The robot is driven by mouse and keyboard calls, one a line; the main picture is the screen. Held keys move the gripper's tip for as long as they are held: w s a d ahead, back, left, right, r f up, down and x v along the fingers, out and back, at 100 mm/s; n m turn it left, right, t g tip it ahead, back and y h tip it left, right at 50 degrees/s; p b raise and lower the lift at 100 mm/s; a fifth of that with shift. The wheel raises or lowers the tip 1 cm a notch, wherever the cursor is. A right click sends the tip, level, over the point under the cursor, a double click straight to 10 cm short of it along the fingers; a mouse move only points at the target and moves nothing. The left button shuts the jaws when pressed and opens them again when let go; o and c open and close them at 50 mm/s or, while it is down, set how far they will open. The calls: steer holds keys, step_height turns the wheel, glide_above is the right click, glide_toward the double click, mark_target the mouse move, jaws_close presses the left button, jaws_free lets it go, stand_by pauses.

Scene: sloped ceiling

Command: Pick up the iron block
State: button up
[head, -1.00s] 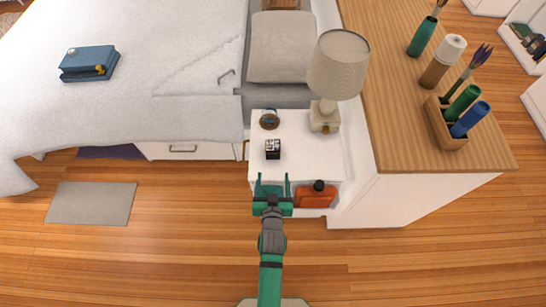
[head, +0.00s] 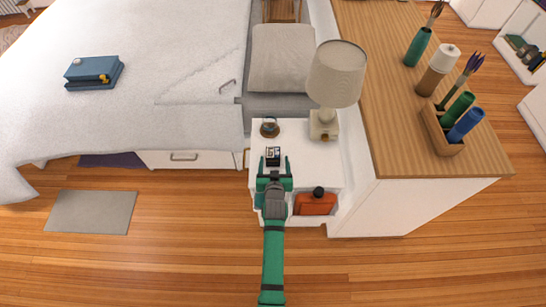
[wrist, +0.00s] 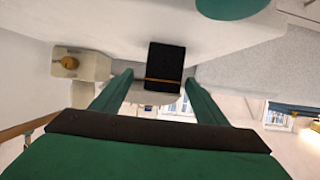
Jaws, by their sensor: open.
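The iron block (head: 273,156) is a small dark block with pale markings on its top, upright on the white nightstand (head: 310,160). In the wrist view the block (wrist: 166,62) is black with a thin gold-brown line across it. My green gripper (head: 273,168) is open and empty at the near side of the block. In the wrist view the fingertips (wrist: 158,80) are spread to either side of the block's nearer end. I cannot tell whether either finger touches it.
A small round item (head: 269,128) stands behind the block. A lamp (head: 335,75) stands at the nightstand's back right. An orange bottle (head: 316,203) sits lower, in the nightstand's front. The bed (head: 180,100) is at left; a wooden-topped cabinet (head: 400,120) is at right.

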mark_target(273, 155)
steer(key=shift+a+x, duration=0.15)
steer(key=shift+x, duration=1)
steer(key=shift+a+x, duration=0.1)
steer(key=shift+x, duration=1.05)
steer(key=shift+c, duration=0.7)
steer(key=c, duration=1.5)
steer(key=shift+r, duration=0.1)
jaws_close()
step_height(273, 155, up, 28)
